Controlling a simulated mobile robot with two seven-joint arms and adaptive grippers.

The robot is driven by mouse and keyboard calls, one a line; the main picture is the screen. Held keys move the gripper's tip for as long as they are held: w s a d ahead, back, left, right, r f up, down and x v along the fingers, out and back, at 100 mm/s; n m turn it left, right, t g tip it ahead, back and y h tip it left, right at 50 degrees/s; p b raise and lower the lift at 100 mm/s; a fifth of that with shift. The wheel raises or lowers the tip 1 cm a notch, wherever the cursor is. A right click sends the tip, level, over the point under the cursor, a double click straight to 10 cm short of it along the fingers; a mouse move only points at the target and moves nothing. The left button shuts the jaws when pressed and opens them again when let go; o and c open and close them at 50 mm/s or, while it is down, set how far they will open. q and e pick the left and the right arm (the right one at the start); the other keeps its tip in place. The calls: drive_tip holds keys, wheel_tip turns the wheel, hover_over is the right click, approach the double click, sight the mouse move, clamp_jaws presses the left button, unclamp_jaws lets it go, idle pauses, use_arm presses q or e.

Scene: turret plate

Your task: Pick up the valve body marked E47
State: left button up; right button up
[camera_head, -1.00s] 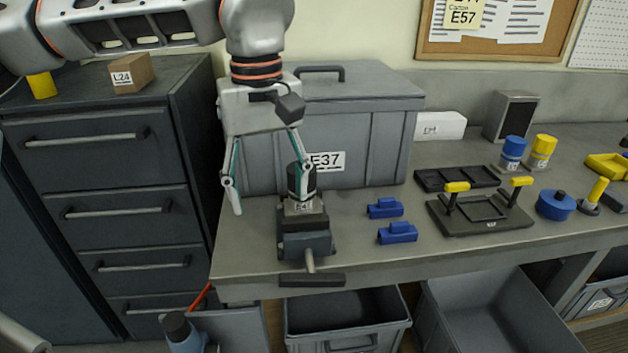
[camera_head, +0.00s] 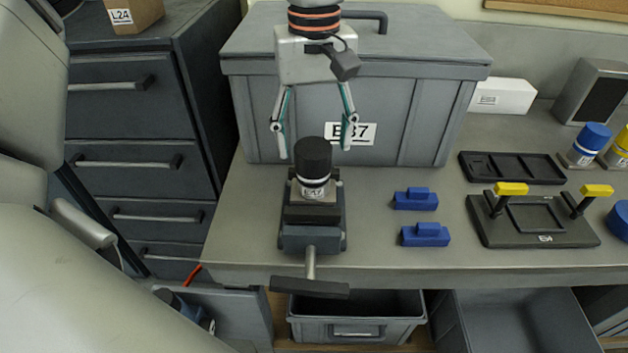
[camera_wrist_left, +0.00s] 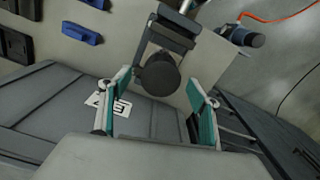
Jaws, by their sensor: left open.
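The valve body (camera_head: 316,187) has a black round cap, a white band and a light block with a label that seems to read E47. It stands upright in a dark vise (camera_head: 312,237) near the bench's front edge. My left gripper (camera_head: 315,152) is open and empty; in the head view its fingers hang just behind and above the cap, one to each side. In the left wrist view, the cap (camera_wrist_left: 159,75) shows between the spread fingers (camera_wrist_left: 160,92), with the vise (camera_wrist_left: 168,35) beyond. No finger clearly touches the valve. My right gripper is not in view.
A large grey case (camera_head: 400,105) labelled E37 stands close behind the gripper. Two blue blocks (camera_head: 425,234) lie right of the vise, then a black frame (camera_head: 540,222) with yellow-topped handles. The vise handle (camera_head: 310,287) sticks out past the front edge.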

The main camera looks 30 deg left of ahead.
sight(314, 147)
use_arm(q)
drive_tip(key=shift+f, duration=1.8)
drive_tip(key=c, duration=1.7)
clamp_jaws()
drive_tip(key=shift+r, duration=0.2)
